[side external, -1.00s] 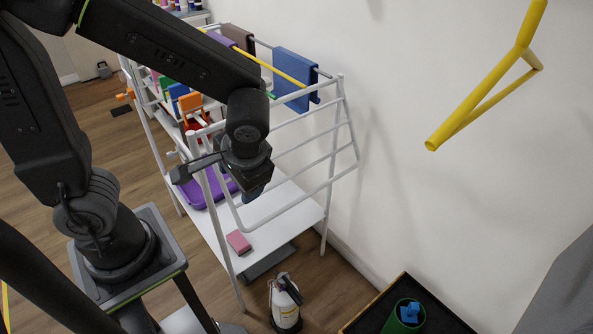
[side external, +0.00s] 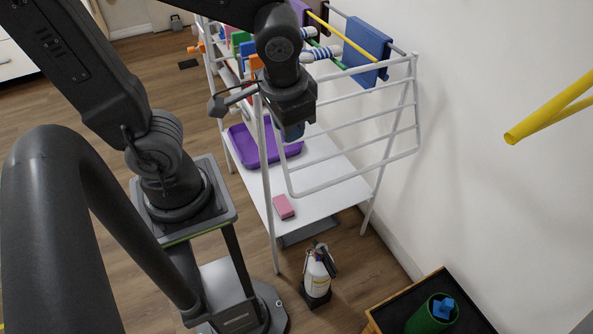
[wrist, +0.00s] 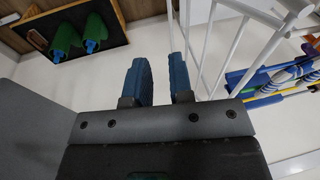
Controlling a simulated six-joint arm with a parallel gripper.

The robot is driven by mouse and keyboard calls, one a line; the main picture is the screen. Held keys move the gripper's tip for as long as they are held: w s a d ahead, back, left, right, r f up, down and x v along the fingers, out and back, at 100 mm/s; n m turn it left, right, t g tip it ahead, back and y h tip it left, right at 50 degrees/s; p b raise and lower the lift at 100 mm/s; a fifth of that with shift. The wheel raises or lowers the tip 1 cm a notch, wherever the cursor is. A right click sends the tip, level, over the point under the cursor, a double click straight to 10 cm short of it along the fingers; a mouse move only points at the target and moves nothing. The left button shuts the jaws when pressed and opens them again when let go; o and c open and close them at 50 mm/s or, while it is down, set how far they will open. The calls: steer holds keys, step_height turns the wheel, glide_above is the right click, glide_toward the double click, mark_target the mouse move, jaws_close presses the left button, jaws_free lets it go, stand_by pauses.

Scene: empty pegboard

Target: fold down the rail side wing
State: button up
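The rail side wing (side external: 352,181) is a white barred frame at the near end of the white drying rack (side external: 267,190). In the side view it hangs steeply down from the rack's top, its lower edge swung out a little. My gripper (side external: 293,132) points down beside the wing's left part, near its upper bars. In the wrist view my gripper (wrist: 159,58) has its two blue fingers apart, with a gap between them. White bars (wrist: 212,35) of the rack or wing run just beyond and right of the fingertips. I cannot tell whether a finger touches one.
Blue cloth (side external: 357,52) and coloured rods hang on the rack's top. A purple tray (side external: 250,150) and a pink block (side external: 284,207) sit on its lower shelf. A white canister (side external: 317,275) stands on the floor below.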

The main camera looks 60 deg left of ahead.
steer(key=f+y, duration=0.1)
steer(key=f, duration=0.1)
steer(key=d+f+g+y, duration=0.1)
steer(key=f+y, duration=0.1)
steer(key=f, duration=0.1)
steer(key=d+f+g+y, duration=0.1)
steer(key=f+y, duration=0.1)
steer(key=f, duration=0.1)
steer(key=shift+w+d+f, duration=0.2)
steer(key=shift+d, duration=0.05)
jaws_close()
steer(key=m+t+y, duration=0.2)
steer(key=t+y, duration=0.1)
steer(key=y, duration=0.3)
glide_toward(286, 173)
steer(key=x, duration=0.7)
steer(key=shift+a+f, duration=0.15)
steer(key=shift+a, duration=0.15)
steer(key=a+f+y, duration=0.3)
steer(key=a+y, duration=0.1)
steer(key=a, duration=0.4)
steer(key=shift+f+m+t+y, duration=0.2)
steer(key=shift+m+t+y, duration=0.1)
steer(key=shift+t, duration=0.1)
